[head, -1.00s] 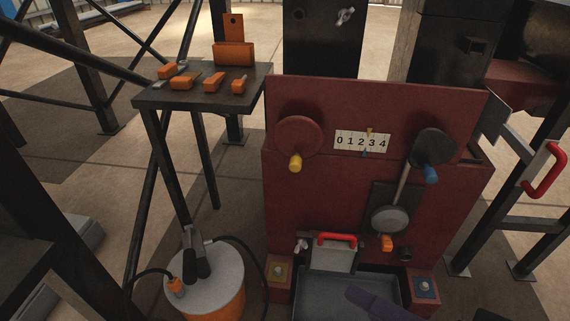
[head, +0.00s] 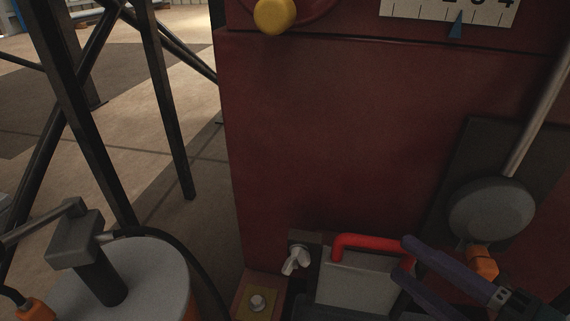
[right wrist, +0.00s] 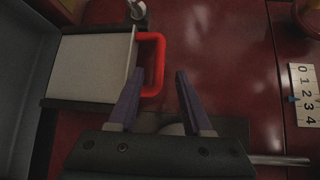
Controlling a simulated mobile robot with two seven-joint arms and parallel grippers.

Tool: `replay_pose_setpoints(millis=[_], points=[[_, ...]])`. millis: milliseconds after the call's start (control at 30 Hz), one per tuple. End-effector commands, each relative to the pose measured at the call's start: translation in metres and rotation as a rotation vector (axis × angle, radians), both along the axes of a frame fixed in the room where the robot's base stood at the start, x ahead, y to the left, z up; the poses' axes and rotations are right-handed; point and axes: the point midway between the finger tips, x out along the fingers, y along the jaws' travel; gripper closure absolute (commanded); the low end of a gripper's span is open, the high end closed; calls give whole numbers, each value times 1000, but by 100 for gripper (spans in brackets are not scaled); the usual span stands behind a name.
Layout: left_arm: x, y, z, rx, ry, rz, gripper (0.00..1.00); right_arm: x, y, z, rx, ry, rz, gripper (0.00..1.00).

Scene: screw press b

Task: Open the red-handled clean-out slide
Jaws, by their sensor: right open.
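The clean-out slide (head: 352,285) is a pale grey plate low on the dark red press front. Its red handle (head: 362,241) is a bar along the slide's top edge. My right gripper (head: 404,260) is open, with purple fingers coming in from the lower right, at the handle's right end. In the right wrist view the slide (right wrist: 92,68) lies left and the red handle (right wrist: 158,62) is ahead of the open fingers (right wrist: 158,76). One finger overlaps the handle's near part; I cannot tell whether it touches. My left gripper is not in view.
A pale wing-shaped latch (head: 296,260) sits left of the slide. A round grey weight (head: 491,209) on a rod and an orange piece (head: 481,262) are close to my right gripper. A drum (head: 140,275) with a hose stands at lower left.

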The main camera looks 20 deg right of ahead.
Motion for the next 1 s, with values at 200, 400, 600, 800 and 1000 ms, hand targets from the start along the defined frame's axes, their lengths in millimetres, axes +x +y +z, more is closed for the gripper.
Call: replay_pose_setpoints(millis=[200,400,600,800,1000], points=[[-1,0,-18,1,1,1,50,31,8,-6,3,-8,-1,50],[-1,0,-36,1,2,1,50,68,17,-12,1,-6,-1,50],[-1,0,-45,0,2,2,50,89,22,-13,1,-3,0,50],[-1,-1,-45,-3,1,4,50,93,24,-12,-1,1,0,50],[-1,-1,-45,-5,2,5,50,93,24,-12,-1,1,0,58]])
